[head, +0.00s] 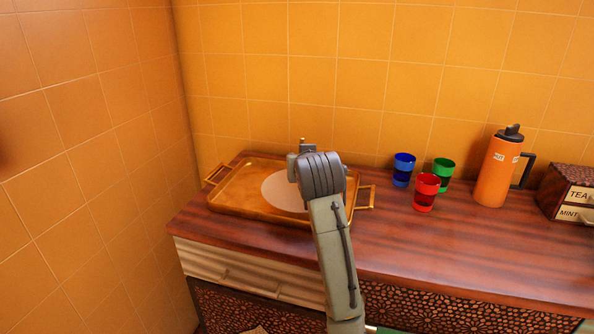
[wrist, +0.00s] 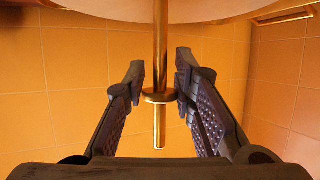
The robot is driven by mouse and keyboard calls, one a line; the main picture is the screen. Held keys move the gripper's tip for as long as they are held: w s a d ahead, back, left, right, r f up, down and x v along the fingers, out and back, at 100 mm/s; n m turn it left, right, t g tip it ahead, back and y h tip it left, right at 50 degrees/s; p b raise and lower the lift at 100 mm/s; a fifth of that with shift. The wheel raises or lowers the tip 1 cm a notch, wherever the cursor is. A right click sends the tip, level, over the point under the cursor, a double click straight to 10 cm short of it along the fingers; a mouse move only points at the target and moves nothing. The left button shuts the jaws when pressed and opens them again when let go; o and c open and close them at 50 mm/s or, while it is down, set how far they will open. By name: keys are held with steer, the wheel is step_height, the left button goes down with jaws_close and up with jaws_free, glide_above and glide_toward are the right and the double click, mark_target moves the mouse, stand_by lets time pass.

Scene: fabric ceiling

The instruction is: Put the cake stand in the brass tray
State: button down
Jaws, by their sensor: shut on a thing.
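The cake stand has a round pale pink plate (head: 283,191) and a thin brass post (wrist: 160,45) with a collar. In the head view the plate is over the brass tray (head: 236,204), partly hidden behind my arm; I cannot tell whether it rests on the tray or hangs just above it. My gripper (wrist: 162,72) is shut on the post, its fingers on either side above the collar in the wrist picture. In the head view my wrist hides the fingers, and the post's brass tip (head: 302,141) shows above it.
The tray sits at the left end of a wooden counter (head: 430,245) near the tiled walls. To its right stand a blue cup (head: 402,170), a red cup (head: 425,192), a green cup (head: 443,168), an orange flask (head: 497,170) and a small drawer box (head: 570,192).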

steer(key=w, duration=0.5)
steer(key=shift+w+a+f, duration=0.2)
steer(key=shift+w+a, duration=0.1)
steer(key=shift+w, duration=0.1)
steer(key=f+b, duration=0.3)
steer(key=shift+w+f, duration=0.25)
steer(key=shift+f, duration=0.1)
steer(key=shift+f, duration=0.15)
steer(key=c, duration=1.3)
jaws_free()
steer(key=shift+c, duration=0.2)
steer(key=shift+r, duration=0.25)
steer(key=b+v, duration=0.2)
steer(key=v, duration=1)
steer(key=shift+f, duration=0.1)
steer(key=shift+a, duration=0.1)
